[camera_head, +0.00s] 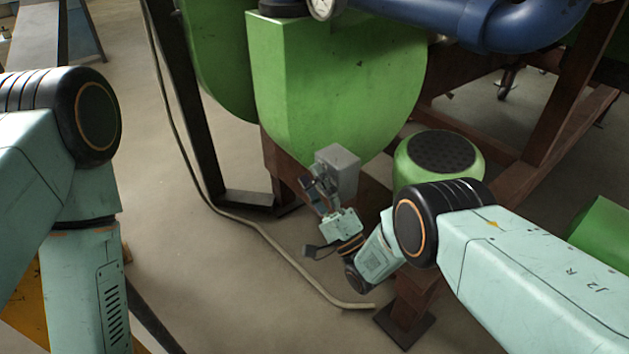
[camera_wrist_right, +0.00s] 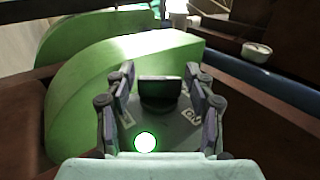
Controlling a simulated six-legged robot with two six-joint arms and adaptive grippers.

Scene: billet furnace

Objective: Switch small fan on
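A grey switch box (camera_head: 338,172) sits low in front of the green fan housing (camera_head: 335,85). In the right wrist view its dark face shows a black switch knob (camera_wrist_right: 160,94), a bright green lamp (camera_wrist_right: 145,142) that looks lit, and a white marking that seems to read ON. My right gripper (camera_head: 313,192) is close to the box's face. In the wrist view the right gripper (camera_wrist_right: 160,72) is open, with its fingers apart on either side of the knob. I cannot tell whether they touch it. My left arm shows at the left, but its gripper is out of view.
A green drum with a black perforated top (camera_head: 441,152) stands right of the box. Blue pipe (camera_head: 480,20) and a gauge (camera_head: 321,8) are above. Brown steel beams (camera_head: 565,90) stand at right. A cable (camera_head: 270,238) runs along the open floor.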

